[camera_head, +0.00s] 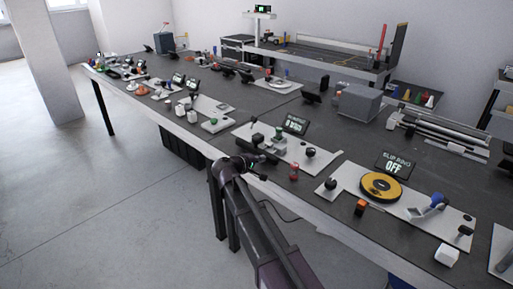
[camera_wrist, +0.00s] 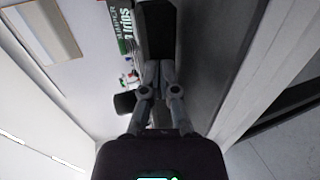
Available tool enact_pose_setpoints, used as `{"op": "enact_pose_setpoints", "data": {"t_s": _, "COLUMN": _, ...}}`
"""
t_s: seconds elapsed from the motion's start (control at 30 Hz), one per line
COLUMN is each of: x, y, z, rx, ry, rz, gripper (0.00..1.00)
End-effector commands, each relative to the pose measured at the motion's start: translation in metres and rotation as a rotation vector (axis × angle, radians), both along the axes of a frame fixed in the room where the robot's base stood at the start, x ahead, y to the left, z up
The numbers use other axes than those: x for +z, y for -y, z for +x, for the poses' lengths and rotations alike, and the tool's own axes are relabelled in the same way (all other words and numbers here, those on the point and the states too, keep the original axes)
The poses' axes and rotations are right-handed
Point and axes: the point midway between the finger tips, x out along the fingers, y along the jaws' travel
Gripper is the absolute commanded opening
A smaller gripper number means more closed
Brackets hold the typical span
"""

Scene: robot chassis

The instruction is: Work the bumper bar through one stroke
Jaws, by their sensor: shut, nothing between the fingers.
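My gripper (camera_head: 258,174) is at the near edge of the long bench, in front of a white station plate. In the wrist view its fingers (camera_wrist: 160,66) are together and empty. A dark block (camera_wrist: 157,28), which may be the bumper bar, lies just beyond the fingertips; I cannot tell whether they touch it. In the head view a small dark block (camera_head: 257,140) stands on the plate behind my gripper, beside a green part (camera_head: 279,133) and a black knob (camera_head: 310,152). I cannot make out for sure which part is the bumper bar.
A lit display (camera_head: 295,124) stands behind the plate. A red piece (camera_head: 294,171) stands near the bench edge. To the right are a yellow slip ring (camera_head: 381,186), an orange cube (camera_head: 361,207) and a white cube (camera_head: 447,254). A grey box (camera_head: 360,102) stands farther back.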

Motion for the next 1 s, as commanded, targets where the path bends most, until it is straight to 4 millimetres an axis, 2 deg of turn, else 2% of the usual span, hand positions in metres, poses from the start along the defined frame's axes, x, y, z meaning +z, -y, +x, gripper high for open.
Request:
{"op": "enact_pose_setpoints", "data": {"t_s": 0.63, "x": 0.0, "y": 0.011, "z": 0.016, "rx": 0.0, "ry": 0.0, "rz": 0.0, "gripper": 0.0}}
{"op": "enact_pose_setpoints", "data": {"t_s": 1.0, "x": 0.0, "y": 0.007, "z": 0.011, "rx": 0.002, "ry": 0.0, "rz": 0.0, "gripper": 0.0}}
